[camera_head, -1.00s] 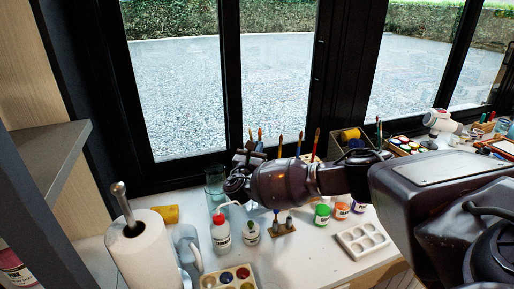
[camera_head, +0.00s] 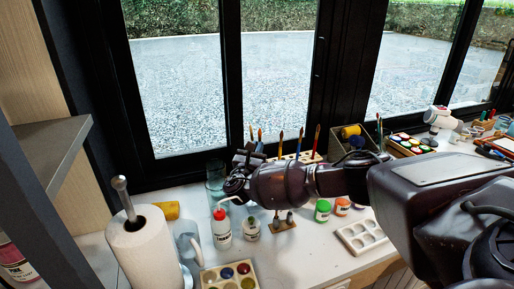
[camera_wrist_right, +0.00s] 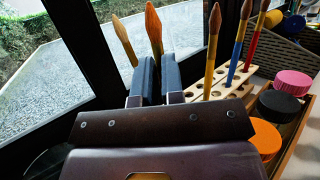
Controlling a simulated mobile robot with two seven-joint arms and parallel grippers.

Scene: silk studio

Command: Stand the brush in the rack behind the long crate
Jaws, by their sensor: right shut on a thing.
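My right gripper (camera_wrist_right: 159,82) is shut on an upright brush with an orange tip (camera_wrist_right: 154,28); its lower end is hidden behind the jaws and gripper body. In the head view the right gripper (camera_head: 246,158) is near the window, beyond the white bottles. The pale wooden rack (camera_wrist_right: 234,80) has round holes and stands just right of the jaws; it shows partly in the head view (camera_head: 312,157). Several brushes stand in it. Another brush (camera_wrist_right: 122,40) stands left of the held one; its base is hidden. A wooden crate (camera_wrist_right: 297,128) with lidded jars lies in front of the rack. My left gripper is out of view.
A clear glass (camera_head: 215,176) stands left of the gripper. A red-capped bottle (camera_head: 221,230), another bottle (camera_head: 251,229) and a small brush stand (camera_head: 283,226) are in front. A basket (camera_wrist_right: 290,57) is right of the rack. My right arm hides much of the table.

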